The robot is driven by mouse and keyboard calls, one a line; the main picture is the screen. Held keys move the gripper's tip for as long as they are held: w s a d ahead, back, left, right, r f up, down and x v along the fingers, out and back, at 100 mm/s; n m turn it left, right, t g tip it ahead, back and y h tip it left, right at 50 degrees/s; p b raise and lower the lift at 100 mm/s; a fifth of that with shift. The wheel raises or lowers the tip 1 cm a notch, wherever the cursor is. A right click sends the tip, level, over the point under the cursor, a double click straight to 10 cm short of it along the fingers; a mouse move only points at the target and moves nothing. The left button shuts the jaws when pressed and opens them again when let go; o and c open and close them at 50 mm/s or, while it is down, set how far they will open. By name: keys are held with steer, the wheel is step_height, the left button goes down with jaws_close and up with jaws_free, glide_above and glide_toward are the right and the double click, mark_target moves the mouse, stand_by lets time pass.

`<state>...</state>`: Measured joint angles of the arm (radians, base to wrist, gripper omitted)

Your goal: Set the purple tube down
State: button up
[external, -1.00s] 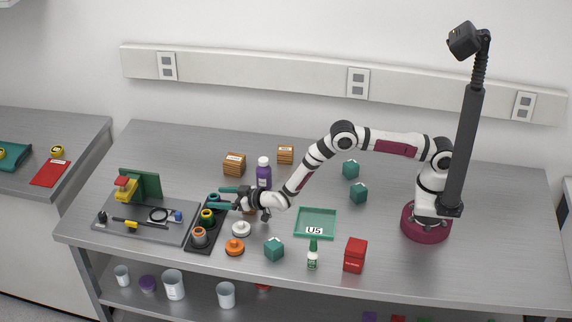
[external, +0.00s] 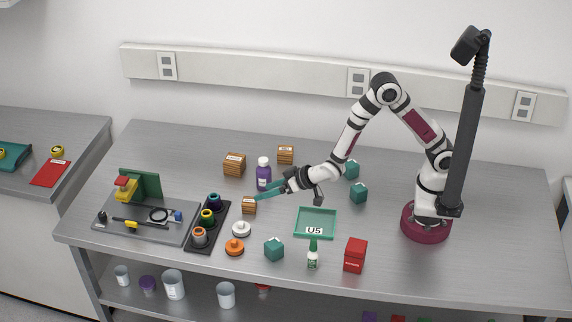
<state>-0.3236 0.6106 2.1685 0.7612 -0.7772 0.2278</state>
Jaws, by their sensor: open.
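A dark bluish-purple tube (external: 214,201) stands in the far slot of a black rack (external: 196,247), apart from my gripper. A green and yellow tube (external: 207,217) and a grey and orange one (external: 199,236) stand in the nearer slots. My gripper (external: 258,191) has teal fingers, is open, and holds nothing visible. It is raised to the right of the rack, in front of a purple bottle (external: 264,171) with a white cap, and covers part of the bottle's lower body. How deep the tube sits in its slot cannot be seen.
A small wooden block (external: 249,206) lies just below my fingers. A white disc (external: 241,229), an orange disc (external: 234,247) and a teal cube (external: 274,250) are in front. A green tray (external: 300,231) is to the right, a grey fixture plate (external: 170,232) to the left.

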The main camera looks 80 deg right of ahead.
steer(key=s+d+r+g+y, duration=0.1)
steer(key=s+r+g, duration=0.3)
steer(key=s, duration=0.7)
step_height(320, 180, up, 2)
steer(key=shift+s+r+g+y, duration=0.25)
steer(key=shift+s+g+y, duration=0.15)
steer(key=shift+y, duration=0.5)
steer(key=shift+o, duration=0.5)
steer(key=s+d+r+g, duration=0.1)
steer(key=s+g, duration=0.1)
steer(key=s, duration=0.6)
steer(key=s+d+r+m+g, duration=0.1)
steer(key=s+d+g, duration=0.1)
steer(key=s, duration=0.6)
steer(key=s+d+r+g, duration=0.1)
steer(key=s+r+g, duration=0.1)
steer(key=s, duration=0.7)
steer(key=shift+d+m+g, duration=0.2)
steer(key=shift+m+g, duration=0.2)
